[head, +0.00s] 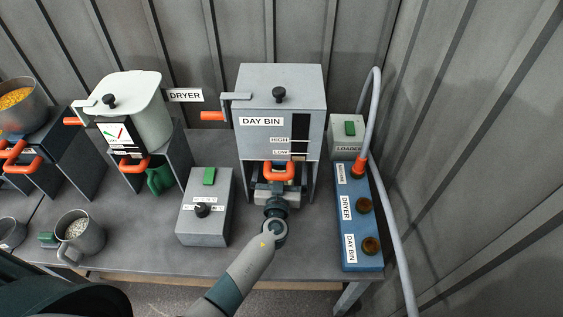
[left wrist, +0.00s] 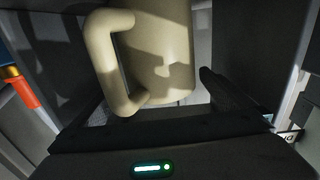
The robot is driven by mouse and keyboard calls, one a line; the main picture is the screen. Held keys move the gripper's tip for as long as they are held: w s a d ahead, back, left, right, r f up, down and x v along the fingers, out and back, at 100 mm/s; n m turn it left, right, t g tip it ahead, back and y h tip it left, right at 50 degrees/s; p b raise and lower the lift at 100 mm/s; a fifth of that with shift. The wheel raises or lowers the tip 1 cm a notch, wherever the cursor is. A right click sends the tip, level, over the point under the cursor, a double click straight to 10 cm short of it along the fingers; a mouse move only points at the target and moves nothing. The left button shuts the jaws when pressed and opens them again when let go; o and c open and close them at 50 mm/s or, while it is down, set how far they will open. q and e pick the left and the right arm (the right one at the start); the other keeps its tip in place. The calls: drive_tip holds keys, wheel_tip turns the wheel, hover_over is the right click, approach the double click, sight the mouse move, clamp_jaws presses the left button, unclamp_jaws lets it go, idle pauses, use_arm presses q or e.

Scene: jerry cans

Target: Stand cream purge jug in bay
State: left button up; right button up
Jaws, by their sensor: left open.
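The cream jug (left wrist: 165,45) stands close in front of my left gripper in the left wrist view, its handle (left wrist: 100,60) on the left side. Dark walls rise on both sides of it. In the head view my left gripper (head: 273,189) is at the bay opening under the grey day bin (head: 280,90). There the jug is hidden behind the gripper and the bin. The left gripper is open; a dark finger (left wrist: 222,88) shows to the right of the jug, and contact cannot be made out. My right gripper is not in view.
A grey control box (head: 205,215) with a green switch stands left of the arm. A blue panel (head: 358,215) with a grey hose is on the right. A green jug (head: 160,178) sits under the dryer (head: 130,100). A grey jug of pellets (head: 88,240) stands at front left.

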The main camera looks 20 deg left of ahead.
use_arm(q)
drive_tip(key=b+v, duration=0.3)
drive_tip(key=v, duration=0.9)
drive_tip(key=shift+r, duration=0.3)
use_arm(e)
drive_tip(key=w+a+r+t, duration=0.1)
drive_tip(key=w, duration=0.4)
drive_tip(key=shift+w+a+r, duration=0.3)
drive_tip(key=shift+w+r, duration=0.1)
